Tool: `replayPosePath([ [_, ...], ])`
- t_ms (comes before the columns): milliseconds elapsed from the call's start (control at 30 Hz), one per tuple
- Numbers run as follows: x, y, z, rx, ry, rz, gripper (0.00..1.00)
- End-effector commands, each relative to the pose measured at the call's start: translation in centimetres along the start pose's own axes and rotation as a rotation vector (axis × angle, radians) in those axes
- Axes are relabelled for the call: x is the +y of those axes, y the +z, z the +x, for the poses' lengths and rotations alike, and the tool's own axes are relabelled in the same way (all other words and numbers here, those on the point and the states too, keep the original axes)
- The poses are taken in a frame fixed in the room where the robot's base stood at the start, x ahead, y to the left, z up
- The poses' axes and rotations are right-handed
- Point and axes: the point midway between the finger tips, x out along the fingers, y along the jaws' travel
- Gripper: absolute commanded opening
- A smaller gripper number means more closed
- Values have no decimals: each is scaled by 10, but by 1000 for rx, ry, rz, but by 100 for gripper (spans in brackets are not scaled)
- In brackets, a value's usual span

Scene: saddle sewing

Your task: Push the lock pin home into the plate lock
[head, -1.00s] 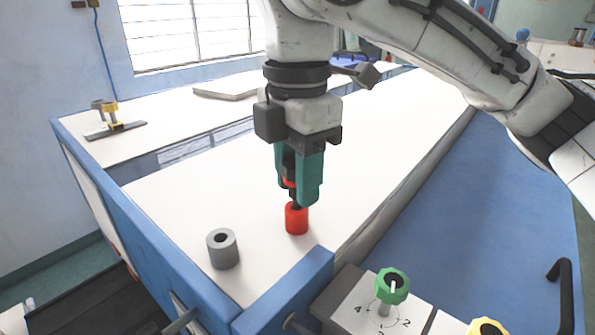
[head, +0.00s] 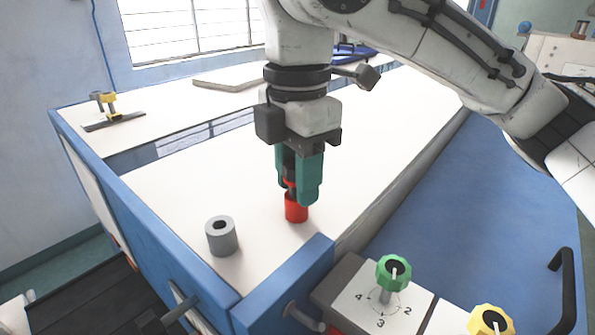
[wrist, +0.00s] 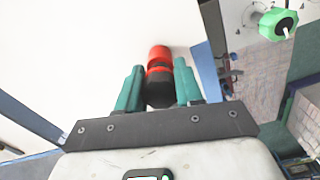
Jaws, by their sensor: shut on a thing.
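My gripper (head: 296,193) points down over the pale tabletop, its teal fingers closed around a black piece with a red band, which looks like the lock pin (wrist: 159,90). Its dark lower end meets the top of a red cylinder (head: 296,209) standing upright on the table. How deep the end sits in that cylinder is hidden. The red cylinder also shows beyond the fingertips in the wrist view (wrist: 159,53). A grey cylinder (head: 222,240) with a hole in its top stands apart to the left. I cannot tell for certain which cylinder is the plate lock.
A blue rim (head: 285,285) borders the table's near corner. A panel with a green knob (head: 393,272) and a yellow knob (head: 491,321) stands at front right.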

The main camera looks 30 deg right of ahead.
Motion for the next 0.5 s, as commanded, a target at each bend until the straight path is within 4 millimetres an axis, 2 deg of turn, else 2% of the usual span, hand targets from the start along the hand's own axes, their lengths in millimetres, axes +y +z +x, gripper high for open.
replayPosePath([
  [133,0,0,1,0,-3,-1,0],
  [167,0,0,1,0,-3,-1,39],
  [433,0,0,1,0,-2,-1,64],
  [500,0,0,0,0,-2,0,66],
])
